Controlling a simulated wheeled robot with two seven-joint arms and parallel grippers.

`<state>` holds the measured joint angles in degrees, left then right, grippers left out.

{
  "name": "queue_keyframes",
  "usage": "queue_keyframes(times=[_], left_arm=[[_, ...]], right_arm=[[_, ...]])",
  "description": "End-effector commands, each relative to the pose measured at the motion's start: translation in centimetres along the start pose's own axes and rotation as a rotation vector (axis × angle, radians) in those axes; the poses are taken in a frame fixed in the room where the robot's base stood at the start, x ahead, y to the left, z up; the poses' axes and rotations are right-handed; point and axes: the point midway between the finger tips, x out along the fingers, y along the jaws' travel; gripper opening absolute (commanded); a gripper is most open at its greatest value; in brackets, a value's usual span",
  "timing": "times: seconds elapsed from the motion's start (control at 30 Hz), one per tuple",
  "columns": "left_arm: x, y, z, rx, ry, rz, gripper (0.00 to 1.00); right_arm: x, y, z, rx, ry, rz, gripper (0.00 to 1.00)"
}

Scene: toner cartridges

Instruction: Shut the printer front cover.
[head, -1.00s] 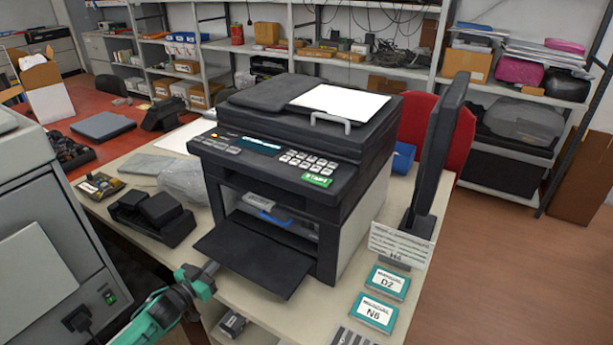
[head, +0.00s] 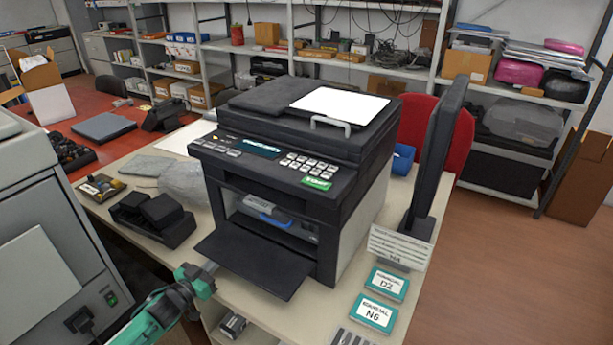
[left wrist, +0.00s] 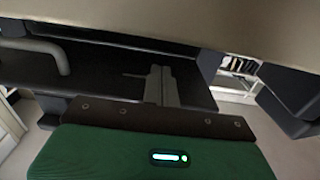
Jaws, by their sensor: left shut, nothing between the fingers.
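The black printer (head: 295,160) stands on the beige table. Its front cover (head: 255,258) is folded down and open, a flat dark flap sloping forward from the lower front. Inside the opening a grey toner cartridge with a blue handle (head: 270,219) shows. My left gripper (head: 211,268) is low at the left of the cover, by its front left corner; I cannot tell whether it touches. In the left wrist view its fingers (left wrist: 161,85) are together and empty, in front of a dark surface. My right gripper is out of view.
A black device (head: 152,218) sits left of the printer. A black monitor (head: 437,155) and teal-labelled boxes (head: 386,284) stand at its right. A large grey machine (head: 45,240) is at the near left. A shelf (head: 228,325) below the table holds a small item.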

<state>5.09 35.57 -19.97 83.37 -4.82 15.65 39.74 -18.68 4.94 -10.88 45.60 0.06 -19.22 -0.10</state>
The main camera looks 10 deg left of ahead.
Motion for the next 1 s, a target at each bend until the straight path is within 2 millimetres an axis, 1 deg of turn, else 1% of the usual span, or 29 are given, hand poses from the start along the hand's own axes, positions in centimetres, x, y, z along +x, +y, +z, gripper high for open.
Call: queue_keyframes(times=[0.03,0.27,0.33,0.47,0.8,1.0], left_arm=[[0.0,0.0,-0.4,0.0,0.0,0.0,0.0],[0.0,0.0,-1.4,0.0,0.0,0.0,0.0],[0.0,0.0,-1.1,0.0,0.0,0.0,0.0],[0.1,0.0,-1.6,0.0,0.001,0.0,0.0],[0.4,0.0,-3.9,0.001,0.001,0.001,0.0],[0.5,0.0,-4.0,0.001,0.001,0.0,0.0]], right_arm=[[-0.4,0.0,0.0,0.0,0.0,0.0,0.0],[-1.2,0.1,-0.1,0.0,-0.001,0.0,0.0],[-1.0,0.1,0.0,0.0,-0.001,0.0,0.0],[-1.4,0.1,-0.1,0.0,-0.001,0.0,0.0],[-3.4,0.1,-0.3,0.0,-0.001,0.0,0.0],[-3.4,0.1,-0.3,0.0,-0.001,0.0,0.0]])
